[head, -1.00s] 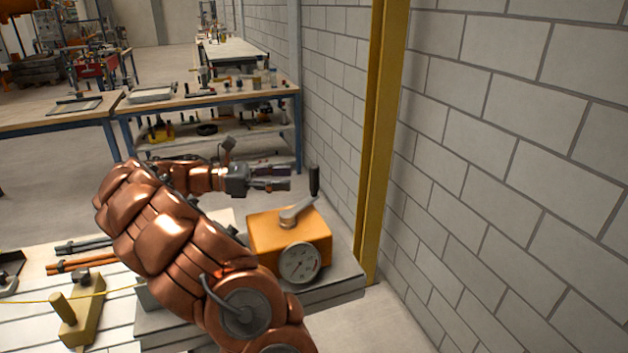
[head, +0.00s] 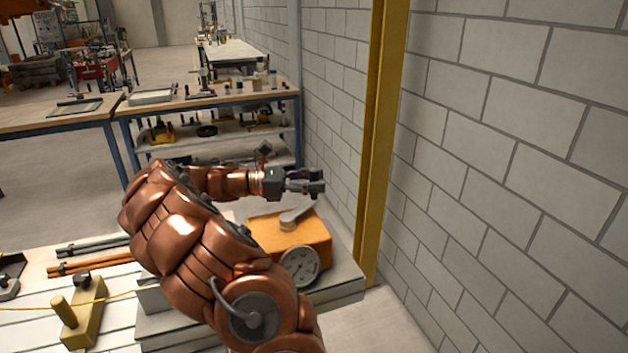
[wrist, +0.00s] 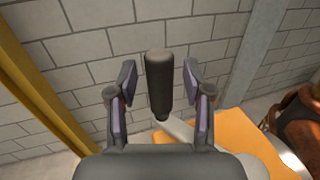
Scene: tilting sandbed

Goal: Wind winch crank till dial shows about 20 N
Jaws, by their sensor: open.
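The dial's needle is too small to read. In the wrist view the black crank handle (wrist: 158,82) stands upright between the two fingers of my gripper (wrist: 158,95), with a gap on each side. In the head view my gripper (head: 316,181) is over the crank and hides most of the handle. The gripper is open. The orange box also shows in the wrist view (wrist: 225,138).
A yellow post (head: 375,140) and a block wall (head: 510,150) stand close on the right. A yellow line runs to a brass-coloured block with a peg (head: 85,312) at the lower left. A workbench (head: 215,100) is farther back.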

